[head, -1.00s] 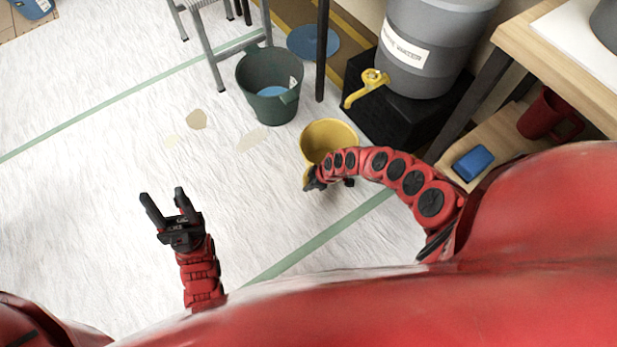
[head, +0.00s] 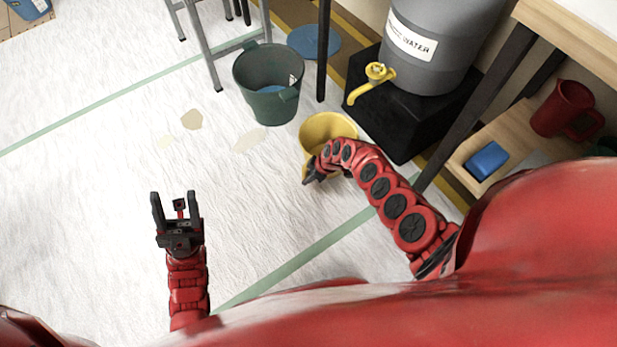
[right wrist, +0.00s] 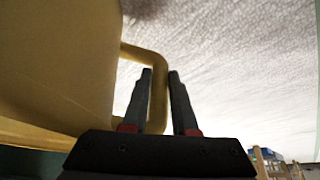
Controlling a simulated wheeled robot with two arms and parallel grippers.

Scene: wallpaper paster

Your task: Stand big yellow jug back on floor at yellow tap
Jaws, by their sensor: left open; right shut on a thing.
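The big yellow jug (head: 328,128) is below and slightly left of the yellow tap (head: 372,84) in the head view, partly hidden by my right arm. In the right wrist view the jug (right wrist: 60,70) fills the left side, and its handle (right wrist: 157,85) passes between the fingers. My right gripper (head: 310,172) is shut on the handle; the wrist view shows its fingers (right wrist: 160,85) on both sides of it. Whether the jug's base touches the floor cannot be told. My left gripper (head: 174,205) is open and empty over the floor at the left.
The tap is on a grey water barrel (head: 430,50) on a black stand (head: 420,120). A dark green bucket (head: 265,85) stands left of the jug. A wooden shelf at right holds a red mug (head: 562,108) and blue sponge (head: 486,160).

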